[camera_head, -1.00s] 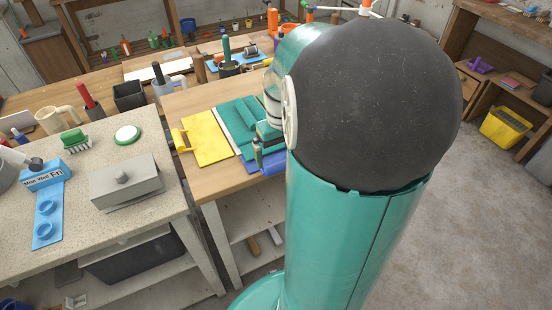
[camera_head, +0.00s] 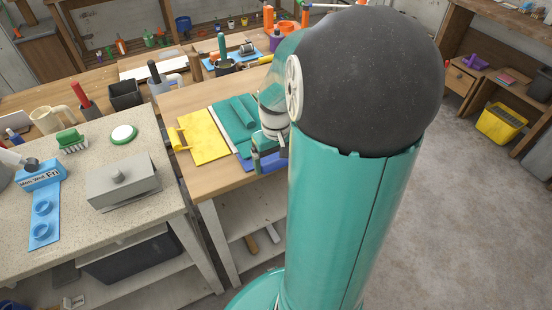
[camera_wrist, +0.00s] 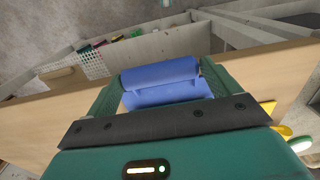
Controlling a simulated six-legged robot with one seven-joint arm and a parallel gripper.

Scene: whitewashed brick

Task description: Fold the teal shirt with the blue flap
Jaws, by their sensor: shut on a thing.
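The teal shirt (camera_head: 228,112) lies on the wooden table in the head view, with a rolled or raised teal part along its right side. A yellow flap (camera_head: 203,138) extends at its left. Part of the blue flap (camera_head: 245,164) shows at the shirt's near edge. My gripper (camera_head: 267,160) is at that near edge, partly hidden by my arm. My arm hides the shirt's right side in the head view.
The wooden table (camera_head: 180,101) has a bare strip around the shirt. A speckled counter (camera_head: 110,161) at left holds a grey lidded box (camera_head: 122,182), a blue pill organizer (camera_head: 43,205) and a mug (camera_head: 55,119). A tool caddy (camera_head: 237,62) stands behind the shirt.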

